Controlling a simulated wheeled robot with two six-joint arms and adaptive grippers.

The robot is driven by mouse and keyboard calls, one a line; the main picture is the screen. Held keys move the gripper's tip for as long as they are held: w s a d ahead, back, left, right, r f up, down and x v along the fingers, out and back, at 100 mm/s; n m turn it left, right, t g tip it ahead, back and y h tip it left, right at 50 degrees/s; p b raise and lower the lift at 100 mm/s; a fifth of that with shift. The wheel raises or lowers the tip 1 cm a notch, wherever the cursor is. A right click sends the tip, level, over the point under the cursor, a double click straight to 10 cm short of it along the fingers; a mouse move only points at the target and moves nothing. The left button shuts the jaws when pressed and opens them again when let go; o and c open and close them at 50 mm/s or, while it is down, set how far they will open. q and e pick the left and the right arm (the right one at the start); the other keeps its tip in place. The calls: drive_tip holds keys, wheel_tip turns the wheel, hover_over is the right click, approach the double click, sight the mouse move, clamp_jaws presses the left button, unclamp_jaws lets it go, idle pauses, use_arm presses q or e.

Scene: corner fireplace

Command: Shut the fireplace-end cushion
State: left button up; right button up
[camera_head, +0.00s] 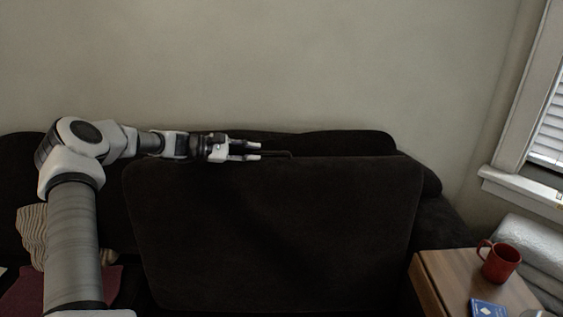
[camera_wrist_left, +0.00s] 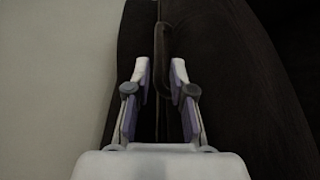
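The dark brown sofa cushion (camera_head: 275,225) stands raised, its broad face toward me, in front of the sofa's backrest (camera_head: 345,143). A dark bar-like handle (camera_head: 281,154) shows at its top edge. In the left wrist view the cushion (camera_wrist_left: 235,90) fills the right side and the handle (camera_wrist_left: 163,55) lies ahead between the fingers. My left gripper (camera_head: 258,150) is at the top edge, beside the left part of the handle. In the left wrist view its fingers (camera_wrist_left: 160,72) are apart, with no clear contact on the handle. My right gripper is out of view.
A wooden side table (camera_head: 445,285) at the lower right carries a red mug (camera_head: 500,263) and a blue box (camera_head: 488,308). A striped pillow (camera_head: 32,235) lies at the left. The wall (camera_head: 270,65) is behind the sofa; a window (camera_head: 548,130) is at right.

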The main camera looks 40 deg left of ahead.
sight(267, 153)
use_arm(q)
drive_tip(key=b+x, duration=0.1)
drive_tip(key=x, duration=0.6)
drive_tip(key=shift+s+r, duration=0.1)
drive_tip(key=shift+r, duration=0.05)
clamp_jaws()
